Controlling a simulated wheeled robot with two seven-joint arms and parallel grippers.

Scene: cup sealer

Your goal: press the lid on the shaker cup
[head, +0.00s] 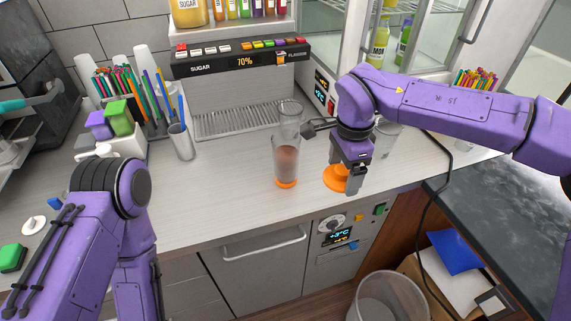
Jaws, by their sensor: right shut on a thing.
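The shaker cup (287,160) is a tall clear cup with brownish contents and an orange base, upright on the counter. My right gripper (354,188) points down, to the right of the cup and apart from it. It is shut on an orange round piece, which looks like the lid (335,178). The fingers partly hide the lid, and I cannot tell whether it touches the counter. My left arm is at the lower left, and its gripper does not show.
An empty clear cup (291,112) stands just behind the shaker cup. Another clear cup (388,138) stands behind my right wrist. The dispenser (240,58) spans the back. The counter's front middle (225,195) is clear.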

